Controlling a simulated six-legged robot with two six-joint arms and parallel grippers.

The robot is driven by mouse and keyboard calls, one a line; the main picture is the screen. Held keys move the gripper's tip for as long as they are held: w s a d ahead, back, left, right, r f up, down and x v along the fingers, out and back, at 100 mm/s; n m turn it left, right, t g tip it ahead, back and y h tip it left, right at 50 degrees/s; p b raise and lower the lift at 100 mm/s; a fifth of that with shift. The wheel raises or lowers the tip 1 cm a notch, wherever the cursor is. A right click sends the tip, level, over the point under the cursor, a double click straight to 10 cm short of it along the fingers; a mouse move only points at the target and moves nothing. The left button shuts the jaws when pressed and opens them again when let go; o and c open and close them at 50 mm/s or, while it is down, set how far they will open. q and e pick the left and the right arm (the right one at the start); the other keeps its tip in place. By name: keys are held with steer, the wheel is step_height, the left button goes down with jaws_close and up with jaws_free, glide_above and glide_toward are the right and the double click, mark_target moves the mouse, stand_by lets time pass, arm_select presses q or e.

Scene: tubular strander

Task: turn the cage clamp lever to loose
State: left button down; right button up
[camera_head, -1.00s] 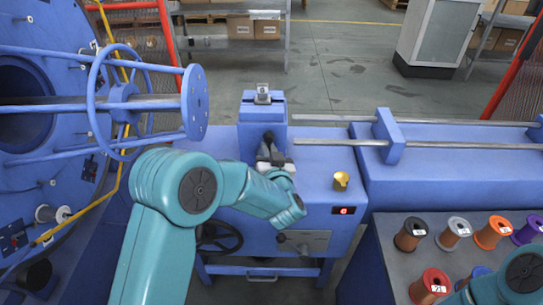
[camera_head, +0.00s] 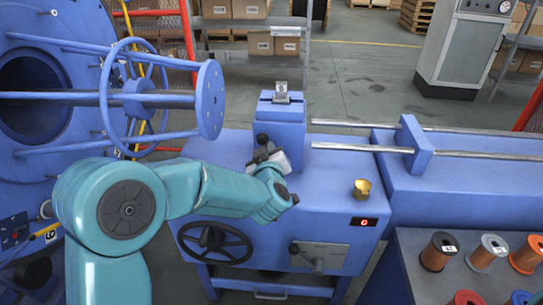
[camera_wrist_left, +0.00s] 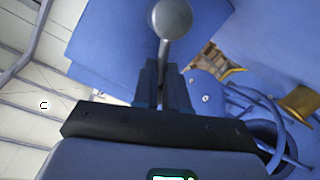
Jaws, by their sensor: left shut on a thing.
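A grey lever with a round end (camera_wrist_left: 172,20) runs down between the fingers of my left gripper (camera_wrist_left: 163,85) in the left wrist view. The gripper is shut on its shaft. In the head view my left gripper (camera_head: 266,154) is at the front left of the blue upright block (camera_head: 282,122) on the machine top. A dark knob (camera_head: 262,139) shows just beyond the fingers, left of the block. The fingers hide most of the lever there. My right gripper is out of view.
A black handwheel (camera_head: 215,245) and a panel handle (camera_head: 318,262) are on the machine front. The blue cage (camera_head: 209,100) is at left. Wire spools (camera_head: 440,250) sit at lower right.

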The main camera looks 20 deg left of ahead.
arm_select(q)
steer(key=shift+a+r+n, duration=0.3)
steer(key=shift+a+r, duration=0.1)
steer(key=shift+r, duration=0.2)
steer(key=c, duration=1.3)
jaws_free()
steer(key=shift+o, duration=0.7)
steer(key=shift+s+a+f, duration=0.1)
steer(key=v, duration=1.6)
steer(key=shift+d+f, duration=0.3)
steer(key=shift+d, duration=0.05)
